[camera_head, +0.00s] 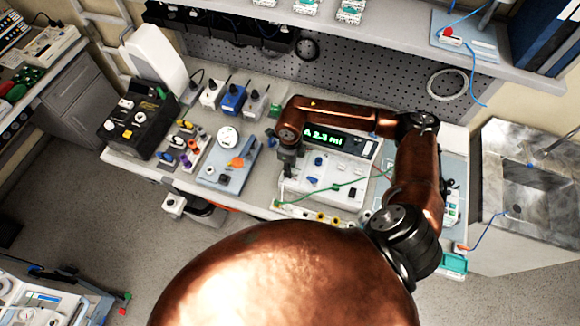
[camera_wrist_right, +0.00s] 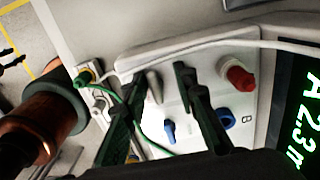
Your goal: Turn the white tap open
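In the right wrist view, a pale lever, which looks like the white tap (camera_wrist_right: 154,88), stands on the white pump panel (camera_wrist_right: 190,60). My right gripper (camera_wrist_right: 160,76) is open, with its two dark fingers on either side of the lever. The lever is nearer the left finger; I cannot tell whether they touch. A blue tap (camera_wrist_right: 170,132) is on the same panel. In the head view, my right gripper (camera_head: 287,160) points down at the left end of the white pump (camera_head: 322,190); the white tap cannot be made out there. My left gripper is not in view.
A red knob (camera_wrist_right: 239,76) and a blue ring (camera_wrist_right: 229,120) are right of the fingers. A green tube (camera_wrist_right: 134,128) and a white tube (camera_wrist_right: 215,45) run close by. A blue-grey base with a dial (camera_head: 226,165) stands left of the pump; a sink (camera_head: 530,195) is at right.

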